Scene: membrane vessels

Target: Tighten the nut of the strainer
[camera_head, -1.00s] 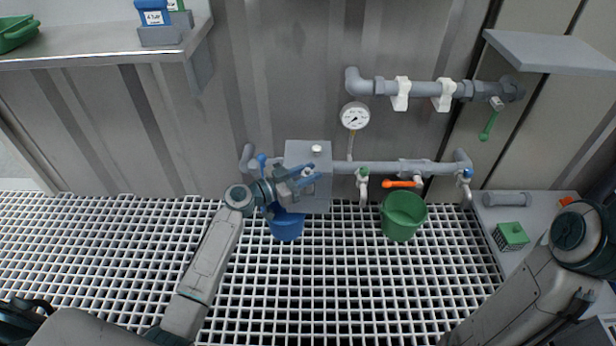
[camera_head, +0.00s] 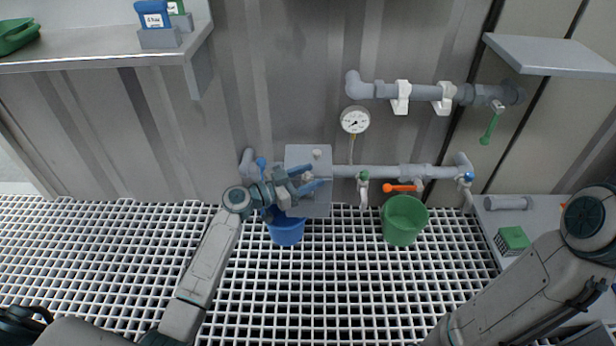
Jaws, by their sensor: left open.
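A grey box-shaped fitting (camera_head: 322,203) sits on the lower pipe, with a small pale knob on its top. My left gripper (camera_head: 309,179) is in front of this box, fingers open and pointing right. A small pale nut-like piece (camera_head: 308,175) shows between its fingers; I cannot tell whether they touch it. Farther right, the lower pipe carries a thicker grey fitting (camera_head: 411,170) with a pale end piece below it and an orange handle (camera_head: 399,188). I cannot tell for sure which fitting is the strainer. My right gripper is not in view; only its arm shows at right.
A blue bucket (camera_head: 287,234) and a green bucket (camera_head: 403,221) stand on the white grating. A gauge (camera_head: 355,120) and an upper pipe (camera_head: 430,92) are above. Shelves overhang at upper left and right.

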